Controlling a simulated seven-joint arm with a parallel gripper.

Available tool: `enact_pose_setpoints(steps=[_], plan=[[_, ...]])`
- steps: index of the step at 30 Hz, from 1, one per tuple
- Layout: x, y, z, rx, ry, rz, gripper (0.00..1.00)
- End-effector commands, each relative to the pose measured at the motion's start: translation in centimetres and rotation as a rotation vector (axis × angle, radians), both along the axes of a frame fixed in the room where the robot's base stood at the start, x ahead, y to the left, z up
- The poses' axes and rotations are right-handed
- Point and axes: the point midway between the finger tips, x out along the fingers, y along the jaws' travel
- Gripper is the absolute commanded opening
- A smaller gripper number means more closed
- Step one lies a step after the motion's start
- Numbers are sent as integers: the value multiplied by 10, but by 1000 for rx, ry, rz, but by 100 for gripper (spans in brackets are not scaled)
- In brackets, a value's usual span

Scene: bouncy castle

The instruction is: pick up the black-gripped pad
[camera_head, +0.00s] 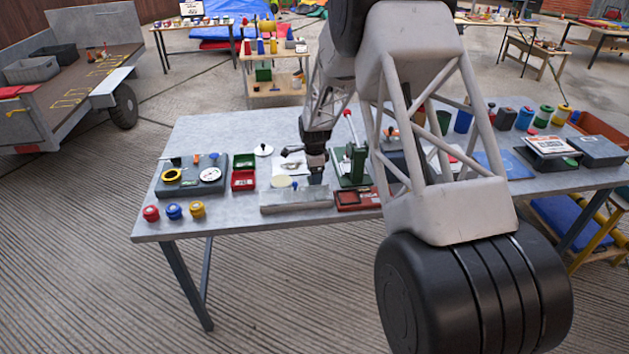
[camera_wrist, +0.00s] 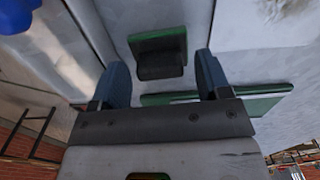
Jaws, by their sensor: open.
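My gripper (camera_head: 316,170) points down over the middle of the grey table, beside the green lever press. In the wrist view my gripper (camera_wrist: 162,72) is open, one dark finger on each side. A green piece with a black block (camera_wrist: 159,66) shows in the gap between the fingers, and nothing is clasped. It may be the black-gripped pad, but I cannot tell for sure, nor whether the fingers are level with it. In the head view I cannot make out the pad clearly.
The green press (camera_head: 351,168) with a red-knobbed lever stands just right of my gripper. A long grey block (camera_head: 296,199) lies in front. Red and green bins (camera_head: 244,181) and a dark tray (camera_head: 207,186) are to the left. My arm hides part of the table's right.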

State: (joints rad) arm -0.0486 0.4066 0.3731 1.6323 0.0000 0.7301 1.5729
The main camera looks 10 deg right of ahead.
Motion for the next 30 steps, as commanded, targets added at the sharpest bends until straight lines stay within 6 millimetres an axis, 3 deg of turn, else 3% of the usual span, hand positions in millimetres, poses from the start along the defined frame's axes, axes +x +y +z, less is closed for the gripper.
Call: enact_pose_setpoints(steps=[7, 24, 25, 30], plan=[[0, 0, -21, 0, 0, 0, 70], [0, 0, -23, 0, 0, 0, 70], [0, 0, -23, 0, 0, 0, 69], [0, 0, -23, 0, 0, 0, 43]])
